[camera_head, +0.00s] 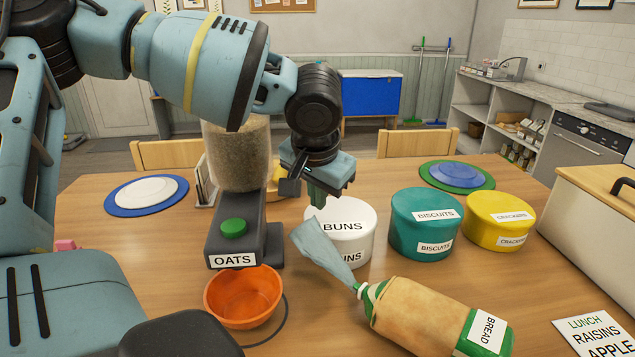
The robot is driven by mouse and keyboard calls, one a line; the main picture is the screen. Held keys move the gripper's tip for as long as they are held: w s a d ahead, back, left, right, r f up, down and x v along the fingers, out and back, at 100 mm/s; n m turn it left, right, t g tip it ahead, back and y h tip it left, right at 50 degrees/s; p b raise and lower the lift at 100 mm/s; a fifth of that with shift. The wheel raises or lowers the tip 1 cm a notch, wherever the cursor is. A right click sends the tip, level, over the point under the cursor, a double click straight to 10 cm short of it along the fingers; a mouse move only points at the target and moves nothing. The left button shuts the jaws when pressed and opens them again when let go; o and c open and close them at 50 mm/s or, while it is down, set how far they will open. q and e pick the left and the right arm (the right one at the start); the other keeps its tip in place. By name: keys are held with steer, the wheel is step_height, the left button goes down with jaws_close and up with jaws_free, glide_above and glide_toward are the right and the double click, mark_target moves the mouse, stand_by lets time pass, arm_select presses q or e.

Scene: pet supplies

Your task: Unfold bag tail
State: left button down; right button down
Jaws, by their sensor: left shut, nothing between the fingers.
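The bread bag (425,316) lies on its side on the table, its BREAD label at the right end. A green and white tie closes its neck. The grey-blue tail (322,250) sticks out from the neck up and to the left, spread in a flat fan, in front of the white BUNS tin. My left gripper (317,203) points down above and behind the tail's wide end, in front of the BUNS tin's upper left side. Its fingers are shut and empty. I cannot tell whether a fingertip touches the tail. My right gripper does not show.
An OATS dispenser (240,222) stands left, with an orange bowl (243,297) before it. The BUNS tin (357,240), a teal BISCUITS tin (425,224) and a yellow CRACKERS tin (499,222) stand behind the bag.

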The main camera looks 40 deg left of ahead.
mark_target(301, 226)
arm_select(q)
steer(key=x, duration=0.4)
steer(key=s+a+x, duration=0.1)
steer(key=x, duration=0.1)
steer(key=shift+w+a+f, duration=0.1)
steer(key=shift+w+f, duration=0.05)
steer(key=shift+f, duration=0.05)
steer(key=shift+a+f, duration=0.35)
steer(key=shift+f, duration=0.2)
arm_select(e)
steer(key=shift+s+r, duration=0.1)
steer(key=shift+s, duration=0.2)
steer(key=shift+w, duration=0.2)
arm_select(q)
steer(key=shift+a+f, duration=0.15)
steer(key=shift+a+f+h, duration=0.4)
steer(key=shift+f+h, duration=0.05)
steer(key=shift+h, duration=0.05)
steer(key=shift+s+a+f, duration=0.2)
steer(key=shift+a+f, duration=0.35)
steer(key=shift+f, duration=0.15)
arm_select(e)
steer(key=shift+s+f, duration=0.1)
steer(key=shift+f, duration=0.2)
arm_select(q)
steer(key=shift+r, duration=0.2)
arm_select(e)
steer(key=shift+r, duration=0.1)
